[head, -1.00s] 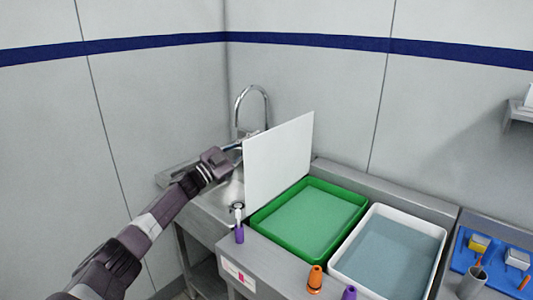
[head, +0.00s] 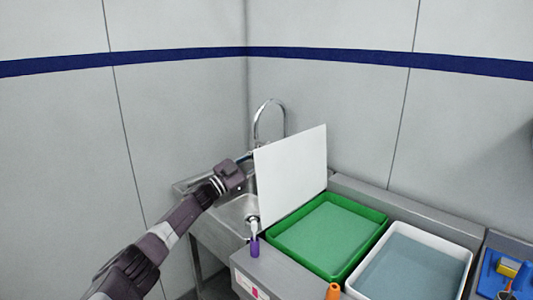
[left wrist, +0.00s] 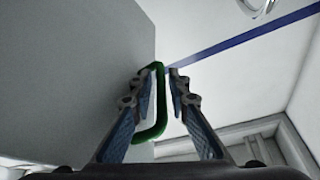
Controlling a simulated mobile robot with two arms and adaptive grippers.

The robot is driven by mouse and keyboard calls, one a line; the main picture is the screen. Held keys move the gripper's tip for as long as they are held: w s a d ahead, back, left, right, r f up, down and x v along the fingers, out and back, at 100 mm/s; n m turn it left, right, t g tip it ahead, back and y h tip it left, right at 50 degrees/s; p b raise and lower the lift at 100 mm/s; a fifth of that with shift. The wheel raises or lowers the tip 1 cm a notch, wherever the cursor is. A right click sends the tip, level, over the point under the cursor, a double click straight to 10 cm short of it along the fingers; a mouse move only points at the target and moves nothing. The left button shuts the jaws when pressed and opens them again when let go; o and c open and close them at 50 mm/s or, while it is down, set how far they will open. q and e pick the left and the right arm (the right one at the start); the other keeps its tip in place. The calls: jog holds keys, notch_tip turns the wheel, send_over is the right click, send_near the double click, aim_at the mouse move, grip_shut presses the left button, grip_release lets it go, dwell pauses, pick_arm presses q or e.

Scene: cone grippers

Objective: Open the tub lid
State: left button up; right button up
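The green tub (head: 372,236) stands on the grey counter. Its white lid (head: 291,172) stands upright along the tub's left side, so the tub is uncovered. My left gripper (head: 246,157) is at the left, outer face of the lid. In the left wrist view the lid (left wrist: 75,75) fills the left side, and its green handle (left wrist: 160,105) runs between the fingers of my left gripper (left wrist: 161,72). The fingers are part open around the handle, with narrow gaps beside it. My right gripper is not in view.
A metal sink with a tall faucet (head: 268,103) lies behind my left gripper. A purple-based item (head: 254,246) stands at the counter's front.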

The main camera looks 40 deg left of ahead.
pick_arm(q)
jog(key=v, duration=1.2)
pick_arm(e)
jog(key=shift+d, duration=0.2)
pick_arm(q)
jog(key=shift+f, duration=0.1)
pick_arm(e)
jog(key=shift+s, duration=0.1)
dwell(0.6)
